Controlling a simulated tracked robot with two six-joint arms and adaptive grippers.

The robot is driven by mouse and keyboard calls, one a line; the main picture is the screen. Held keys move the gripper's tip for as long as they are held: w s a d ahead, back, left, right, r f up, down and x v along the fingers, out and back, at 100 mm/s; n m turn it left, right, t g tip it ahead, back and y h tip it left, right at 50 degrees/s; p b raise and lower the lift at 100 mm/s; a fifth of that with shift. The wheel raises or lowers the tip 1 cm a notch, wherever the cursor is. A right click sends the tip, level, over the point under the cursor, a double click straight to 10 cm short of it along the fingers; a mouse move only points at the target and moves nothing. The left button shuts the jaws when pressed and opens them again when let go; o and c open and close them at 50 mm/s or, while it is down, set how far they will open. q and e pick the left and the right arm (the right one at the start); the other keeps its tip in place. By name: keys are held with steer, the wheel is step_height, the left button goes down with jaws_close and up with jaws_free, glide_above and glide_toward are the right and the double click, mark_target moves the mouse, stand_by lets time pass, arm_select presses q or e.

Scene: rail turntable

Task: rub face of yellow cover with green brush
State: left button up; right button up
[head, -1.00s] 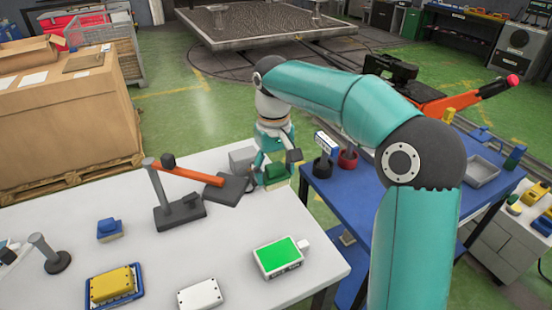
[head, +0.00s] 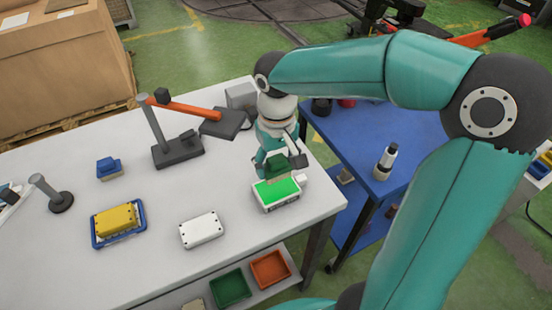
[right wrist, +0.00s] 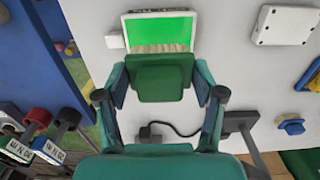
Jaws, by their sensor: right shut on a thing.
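The yellow cover (head: 115,220) lies face up in a blue tray (head: 101,240) at the left of the white table. My right gripper (head: 281,165) is shut on the green brush (head: 277,172), far to the right of the yellow cover. In the right wrist view, the green brush (right wrist: 161,80) sits between both fingers (right wrist: 161,92), its tan bristles pointing away from the palm. The brush overlaps the far edge of a white device with a bright green face (head: 277,192); I cannot tell whether they touch. My left gripper is not in view.
A white cover (head: 201,230) lies between the tray and the green-faced device. A blue brush (head: 109,168) stands behind the tray. A dark stand with an orange arm (head: 185,108) rises left of my right gripper. A blue table (head: 345,150) stands to the right.

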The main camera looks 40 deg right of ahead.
mark_target(277, 188)
steer(key=shift+f, duration=0.1)
steer(key=shift+f+b, duration=2)
steer(key=shift+f, duration=0.35)
steer(key=shift+f+b, duration=0.45)
steer(key=shift+f, duration=0.05)
steer(key=shift+r, duration=0.15)
steer(key=shift+r+p, duration=3)
steer(key=shift+r, duration=0.45)
steer(key=shift+f, duration=0.15)
steer(key=shift+f+b, duration=2.65)
steer(key=shift+f, duration=0.35)
steer(key=shift+f+b, duration=0.35)
steer(key=shift+f, duration=0.15)
